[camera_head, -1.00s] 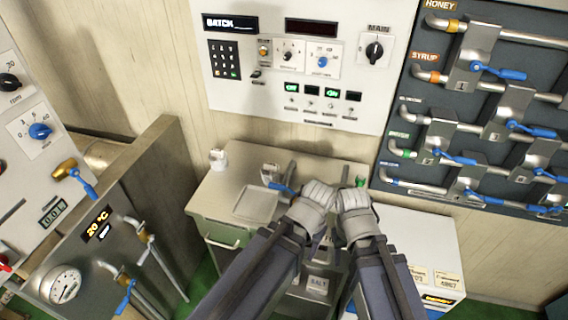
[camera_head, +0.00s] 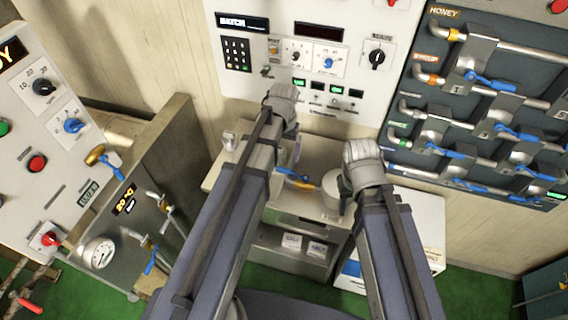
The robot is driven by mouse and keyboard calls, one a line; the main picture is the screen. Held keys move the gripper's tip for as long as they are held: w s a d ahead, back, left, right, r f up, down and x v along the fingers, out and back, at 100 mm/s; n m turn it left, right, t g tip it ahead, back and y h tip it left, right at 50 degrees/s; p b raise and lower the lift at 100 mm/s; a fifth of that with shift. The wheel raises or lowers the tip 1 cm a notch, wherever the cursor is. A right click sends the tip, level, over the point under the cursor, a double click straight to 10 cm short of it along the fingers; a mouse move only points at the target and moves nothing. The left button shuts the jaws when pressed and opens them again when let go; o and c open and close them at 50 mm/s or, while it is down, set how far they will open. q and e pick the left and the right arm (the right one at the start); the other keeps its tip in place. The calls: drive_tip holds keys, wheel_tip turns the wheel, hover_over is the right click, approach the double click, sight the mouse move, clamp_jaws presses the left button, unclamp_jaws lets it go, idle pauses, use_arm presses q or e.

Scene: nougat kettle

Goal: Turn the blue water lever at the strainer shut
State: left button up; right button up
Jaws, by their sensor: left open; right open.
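A blue lever (camera_head: 290,174) with a brass-coloured end lies between my two arms, over the small bench. My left arm partly hides the area around it. More blue levers, such as this one (camera_head: 470,184) in the lowest row, sit on the dark pipe rack at the right. The labels there are too small to tell which is water, and I cannot make out the strainer. My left gripper (camera_head: 283,97) is open, in front of the lower left of the control panel, above the bench lever. My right gripper (camera_head: 362,154) is open, right of that lever, touching no lever.
The grey bench (camera_head: 315,150) stands below the control panel (camera_head: 345,28). Green floor is free at lower right.

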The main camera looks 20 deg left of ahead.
sight(284, 169)
use_arm(q)
drive_tip(key=shift+f+b, duration=3.8)
drive_tip(key=shift+f, duration=0.1)
drive_tip(key=shift+c, duration=0.3)
clamp_jaws()
